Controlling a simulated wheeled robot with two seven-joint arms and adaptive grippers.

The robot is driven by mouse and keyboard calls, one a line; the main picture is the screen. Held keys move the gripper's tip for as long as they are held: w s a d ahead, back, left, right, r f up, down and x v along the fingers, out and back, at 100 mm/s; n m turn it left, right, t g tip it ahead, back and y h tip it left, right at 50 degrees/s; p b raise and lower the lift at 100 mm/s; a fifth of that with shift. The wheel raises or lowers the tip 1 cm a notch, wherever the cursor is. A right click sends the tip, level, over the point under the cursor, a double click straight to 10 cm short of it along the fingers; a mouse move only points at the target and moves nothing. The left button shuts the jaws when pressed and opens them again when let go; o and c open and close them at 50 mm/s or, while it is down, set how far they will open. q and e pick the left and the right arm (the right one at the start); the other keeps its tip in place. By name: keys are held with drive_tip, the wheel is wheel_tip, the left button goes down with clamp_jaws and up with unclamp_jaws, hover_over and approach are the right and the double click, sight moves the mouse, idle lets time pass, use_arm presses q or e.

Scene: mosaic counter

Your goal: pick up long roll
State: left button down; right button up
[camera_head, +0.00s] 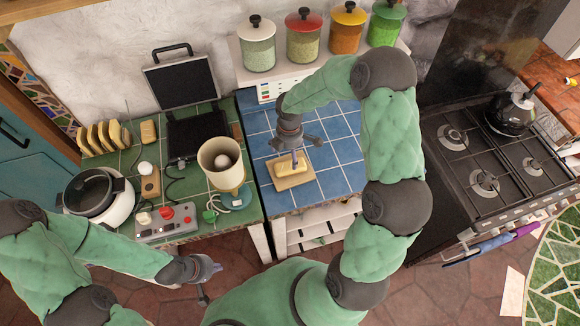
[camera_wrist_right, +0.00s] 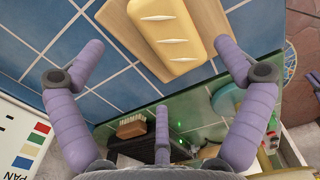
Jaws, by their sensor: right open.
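The long roll (camera_wrist_right: 172,30) is a pale golden loaf with slashes across its top. It lies on a wooden board (camera_wrist_right: 128,32) on the blue tiled counter. In the head view the roll (camera_head: 290,166) and board (camera_head: 294,181) sit below my right gripper (camera_head: 293,148), which partly covers the roll. In the right wrist view my right gripper (camera_wrist_right: 160,68) is open and empty, its fingers spread wide, with the roll beyond the fingertips. My left gripper (camera_head: 206,278) is low in front of the green counter, away from the roll; its jaws are unclear.
Several lidded jars (camera_head: 304,38) stand on a shelf behind. On the green counter to the left are an open grill (camera_head: 184,85), a cream cylinder (camera_head: 218,160), a rice cooker (camera_head: 97,197) and a toast rack (camera_head: 104,136). A stove with a kettle (camera_head: 511,110) is right.

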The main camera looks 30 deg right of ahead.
sight(290, 163)
drive_tip(key=shift+s+a+f, duration=0.1)
drive_tip(key=shift+f, duration=2.65)
drive_tip(key=c, duration=0.6)
